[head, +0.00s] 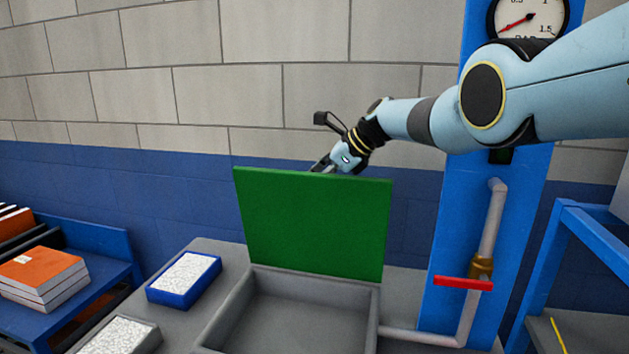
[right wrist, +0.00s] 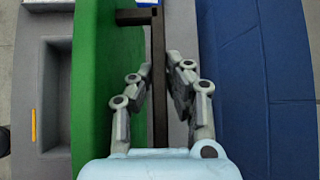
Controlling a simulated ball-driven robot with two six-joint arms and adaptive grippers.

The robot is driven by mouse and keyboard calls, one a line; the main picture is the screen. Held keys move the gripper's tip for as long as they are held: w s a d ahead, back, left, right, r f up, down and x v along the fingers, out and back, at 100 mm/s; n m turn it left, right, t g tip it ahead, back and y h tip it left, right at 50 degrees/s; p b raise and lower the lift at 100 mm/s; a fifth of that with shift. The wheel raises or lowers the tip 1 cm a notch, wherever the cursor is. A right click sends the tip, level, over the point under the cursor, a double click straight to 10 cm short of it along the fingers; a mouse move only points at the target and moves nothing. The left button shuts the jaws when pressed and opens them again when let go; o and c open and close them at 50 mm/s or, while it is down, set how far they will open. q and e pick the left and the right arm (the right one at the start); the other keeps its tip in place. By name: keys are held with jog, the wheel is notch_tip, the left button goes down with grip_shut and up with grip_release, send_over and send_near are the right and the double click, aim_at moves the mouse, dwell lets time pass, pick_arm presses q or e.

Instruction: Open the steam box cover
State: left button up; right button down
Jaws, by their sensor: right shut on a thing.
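The steam box (head: 300,312) is a grey open basin on the grey bench. Its green cover (head: 315,222) stands about upright along the back edge, so the inside of the box shows empty. My right gripper (head: 322,164) is behind the cover's top edge, partly hidden by it. In the right wrist view, the fingers (right wrist: 160,85) are on either side of a dark bar handle (right wrist: 158,50), shut on it; the green cover (right wrist: 95,80) is to the left of it. My left gripper is not in view.
A blue-rimmed tray with white speckled filling (head: 184,278) and another tray (head: 118,337) sit left of the box. A red valve handle (head: 463,284) and pipe stand at right on a blue post (head: 450,240). Orange books (head: 42,270) lie far left. A wall is behind.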

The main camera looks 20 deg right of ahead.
jog(key=c, duration=1.6)
grip_release()
jog(key=shift+r, duration=0.1)
notch_tip(320, 180, up, 10)
jog(key=shift+f, duration=0.1)
jog(key=shift+f, duration=0.1)
